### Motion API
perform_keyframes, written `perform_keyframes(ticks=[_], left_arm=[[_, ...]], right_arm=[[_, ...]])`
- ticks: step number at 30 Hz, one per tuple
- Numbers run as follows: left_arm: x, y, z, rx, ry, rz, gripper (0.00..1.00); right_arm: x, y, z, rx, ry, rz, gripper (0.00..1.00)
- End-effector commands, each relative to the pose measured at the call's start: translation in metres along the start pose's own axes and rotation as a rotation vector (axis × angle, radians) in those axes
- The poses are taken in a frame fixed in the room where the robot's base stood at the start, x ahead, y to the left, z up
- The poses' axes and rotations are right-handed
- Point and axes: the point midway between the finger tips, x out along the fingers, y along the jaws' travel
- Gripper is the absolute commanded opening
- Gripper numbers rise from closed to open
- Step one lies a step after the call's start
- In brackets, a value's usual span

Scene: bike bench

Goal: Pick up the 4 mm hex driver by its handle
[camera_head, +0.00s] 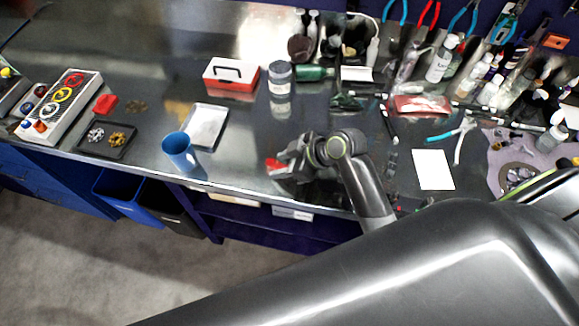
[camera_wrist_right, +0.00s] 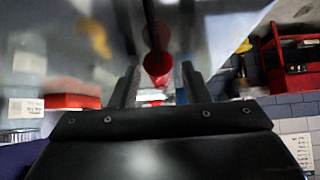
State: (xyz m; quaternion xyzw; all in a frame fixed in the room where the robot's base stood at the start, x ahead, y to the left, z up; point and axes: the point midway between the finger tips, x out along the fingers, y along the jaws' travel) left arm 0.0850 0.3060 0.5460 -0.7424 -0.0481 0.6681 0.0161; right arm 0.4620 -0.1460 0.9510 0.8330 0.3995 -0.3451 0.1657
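A driver with a red handle (camera_wrist_right: 158,68) and a dark shaft (camera_wrist_right: 150,22) shows in the right wrist view; I take it for the 4 mm hex driver, but no size marking is readable. My right gripper (camera_wrist_right: 159,80) is open, with one finger on each side of the handle and a visible gap on both sides. In the head view, my right gripper (camera_head: 283,167) is low over the bench's front edge, with the red handle (camera_head: 273,164) at its tips. The shaft is hard to make out there. My left gripper is not in view.
A blue cup (camera_head: 179,151) and a pale tray (camera_head: 207,126) stand left of the gripper. Bench between cup and gripper is clear.

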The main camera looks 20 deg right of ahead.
Motion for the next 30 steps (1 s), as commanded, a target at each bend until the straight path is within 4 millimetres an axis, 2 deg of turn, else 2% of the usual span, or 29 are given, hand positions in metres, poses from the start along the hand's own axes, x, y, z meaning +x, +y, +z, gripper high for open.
perform_keyframes(ticks=[2, 9, 20, 30], left_arm=[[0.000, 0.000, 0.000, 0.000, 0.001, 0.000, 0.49], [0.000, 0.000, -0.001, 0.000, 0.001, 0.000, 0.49], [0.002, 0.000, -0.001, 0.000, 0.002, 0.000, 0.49], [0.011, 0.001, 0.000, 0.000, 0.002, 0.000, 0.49]], right_arm=[[0.000, 0.000, 0.000, 0.000, 0.000, 0.000, 0.31], [0.000, 0.000, 0.000, 0.000, 0.000, 0.000, 0.00], [-0.006, 0.001, -0.007, -0.003, 0.003, 0.002, 0.00], [-0.051, 0.001, -0.052, -0.006, 0.004, 0.005, 0.00]])
